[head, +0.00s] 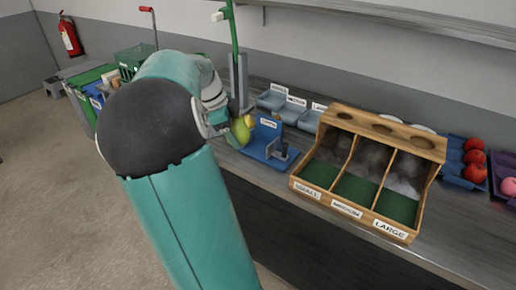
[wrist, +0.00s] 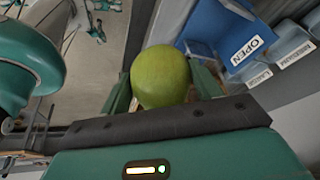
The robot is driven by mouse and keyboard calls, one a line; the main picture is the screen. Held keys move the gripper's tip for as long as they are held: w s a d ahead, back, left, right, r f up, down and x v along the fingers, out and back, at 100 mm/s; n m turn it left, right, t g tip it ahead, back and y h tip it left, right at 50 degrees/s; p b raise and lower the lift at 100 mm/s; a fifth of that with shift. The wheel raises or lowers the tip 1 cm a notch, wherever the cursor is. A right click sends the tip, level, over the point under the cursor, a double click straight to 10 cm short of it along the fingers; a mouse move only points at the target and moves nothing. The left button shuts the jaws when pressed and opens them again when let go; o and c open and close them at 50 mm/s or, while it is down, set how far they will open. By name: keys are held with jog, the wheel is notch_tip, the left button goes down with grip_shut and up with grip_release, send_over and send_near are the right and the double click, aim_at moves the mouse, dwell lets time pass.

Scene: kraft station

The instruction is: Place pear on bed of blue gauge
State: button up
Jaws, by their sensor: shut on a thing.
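The pear (wrist: 161,78) is yellow-green and held between the two fingers of my gripper (wrist: 163,88) in the wrist view. In the head view the pear (head: 240,131) shows at the end of my arm, partly hidden by the wrist. The blue gauge (head: 268,147) stands on the counter just right of my gripper, with a label on its upright back and a flat bed in front. In the wrist view the blue gauge (wrist: 218,28) is at the upper right, with a label reading OPEN. The pear appears apart from it.
A wooden bin with three green-floored compartments (head: 362,213) stands right of the gauge. Blue-grey labelled trays (head: 272,100) sit behind it. A green lever press (head: 236,70) rises behind my gripper. Blue trays with red fruit (head: 474,158) lie at the far right.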

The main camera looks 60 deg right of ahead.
jog(key=d+f, duration=0.2)
jog(key=d, duration=0.2)
jog(key=d+f, duration=0.3)
jog(key=d, duration=0.1)
jog(key=d+f, duration=0.3)
jog(key=d, duration=0.2)
jog(key=shift+s+d+f, duration=0.1)
jog(key=shift+s+f, duration=0.1)
jog(key=shift+s, duration=0.1)
jog(key=shift+d+f, duration=0.25)
jog(key=shift+f, duration=0.8)
jog(key=shift+d+f, duration=0.25)
jog(key=shift+f, duration=0.8)
jog(key=o, duration=1.1)
jog(key=shift+f, duration=0.1)
jog(key=shift+c, duration=0.2)
jog(key=shift+o, duration=0.3)
jog(key=v, duration=1.2)
